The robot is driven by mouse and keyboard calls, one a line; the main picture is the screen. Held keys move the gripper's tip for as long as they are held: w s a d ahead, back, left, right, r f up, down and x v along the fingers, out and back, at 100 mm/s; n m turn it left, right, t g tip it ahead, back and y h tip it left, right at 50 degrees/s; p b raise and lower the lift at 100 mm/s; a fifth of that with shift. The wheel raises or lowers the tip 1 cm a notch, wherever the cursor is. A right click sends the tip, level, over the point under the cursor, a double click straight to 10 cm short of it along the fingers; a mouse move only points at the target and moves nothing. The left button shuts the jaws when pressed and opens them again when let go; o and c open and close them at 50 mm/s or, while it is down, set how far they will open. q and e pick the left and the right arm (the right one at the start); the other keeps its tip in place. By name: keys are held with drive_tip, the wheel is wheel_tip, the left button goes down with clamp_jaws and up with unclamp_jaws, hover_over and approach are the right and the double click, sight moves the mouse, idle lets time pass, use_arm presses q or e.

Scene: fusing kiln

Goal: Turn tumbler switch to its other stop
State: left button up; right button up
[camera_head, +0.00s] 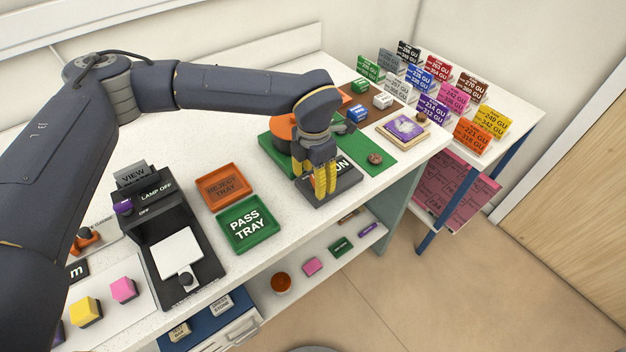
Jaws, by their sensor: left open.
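A dark grey switch base (345,182) with white "ON" lettering stands near the front edge of the bench. My left gripper (321,190) points down right over it, with its yellow-padded fingers open. The fingers and the wrist hide most of the base, so the tumbler lever and the stop it rests at cannot be made out. Whether the fingers touch the lever cannot be told. My right gripper is not in view.
An orange round thing (280,128) on a green base stands behind the gripper. A green pass tray (247,243), an orange reject tray (241,198) and a black lamp viewer (204,262) lie to the left. A green mat (382,167) with small items lies right.

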sight(313, 181)
use_arm(q)
wheel_tip(313, 181, up, 11)
idle(0.5)
